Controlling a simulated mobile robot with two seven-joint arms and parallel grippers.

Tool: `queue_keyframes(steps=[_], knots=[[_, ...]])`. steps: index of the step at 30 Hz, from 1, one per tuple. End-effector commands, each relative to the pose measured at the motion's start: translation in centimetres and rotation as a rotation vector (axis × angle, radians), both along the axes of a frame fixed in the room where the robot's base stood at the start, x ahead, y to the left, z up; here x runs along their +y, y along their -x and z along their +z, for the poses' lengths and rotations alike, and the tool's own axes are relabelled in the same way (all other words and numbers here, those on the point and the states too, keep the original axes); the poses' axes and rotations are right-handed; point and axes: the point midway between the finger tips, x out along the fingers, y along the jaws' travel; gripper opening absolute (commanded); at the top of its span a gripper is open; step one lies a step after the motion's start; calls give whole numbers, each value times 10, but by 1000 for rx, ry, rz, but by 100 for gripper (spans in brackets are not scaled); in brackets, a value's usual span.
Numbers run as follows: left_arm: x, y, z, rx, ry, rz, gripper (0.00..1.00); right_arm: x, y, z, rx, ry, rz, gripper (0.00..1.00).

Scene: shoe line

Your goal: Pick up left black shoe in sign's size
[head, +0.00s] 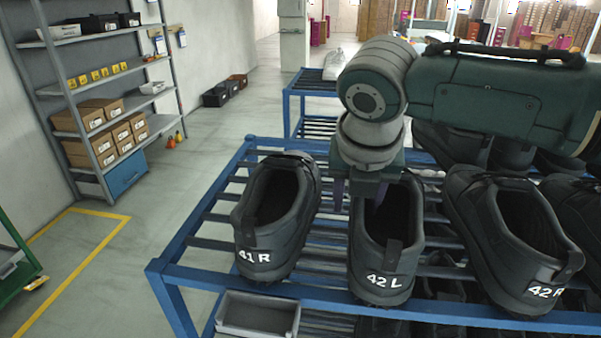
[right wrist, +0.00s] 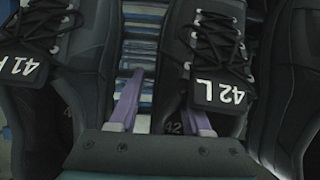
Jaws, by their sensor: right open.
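A black shoe marked 42 L (head: 384,275) stands on the blue rack, heel tab to the front, between two other black shoes. The 42 L shoe also fills the middle of the right wrist view (right wrist: 218,85). My right gripper (head: 360,195) is open at its left side. In the right wrist view, one purple finger of my right gripper (right wrist: 162,108) is over the gap beside the 41 R shoe, the other over the 42 L opening. Contact with the shoe wall cannot be told. No size sign is readable. My left gripper is out of view.
Shoe 41 R (head: 268,220) stands close on the left, shoe 42 R (head: 512,245) on the right. The blue rack (head: 165,268) has a grey bin (head: 258,318) below its front edge. A shelf with boxes (head: 105,120) stands at the left; the floor between is clear.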

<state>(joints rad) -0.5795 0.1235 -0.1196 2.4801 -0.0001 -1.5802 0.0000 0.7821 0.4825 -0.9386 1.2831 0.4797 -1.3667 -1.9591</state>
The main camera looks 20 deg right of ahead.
Motion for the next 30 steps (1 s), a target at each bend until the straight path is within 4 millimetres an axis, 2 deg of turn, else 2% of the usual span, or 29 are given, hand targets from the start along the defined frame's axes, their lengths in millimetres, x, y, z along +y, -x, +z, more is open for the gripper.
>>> queue_keyframes(steps=[4, 16, 30], knots=[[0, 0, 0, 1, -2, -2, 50, 0, 0, 0, 0, 0, 0, 46], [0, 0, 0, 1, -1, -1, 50, 0, 0, 0, 0, 0, -1, 1], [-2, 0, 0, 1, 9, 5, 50, 0, 0, 1, 0, 0, -1, 0]])
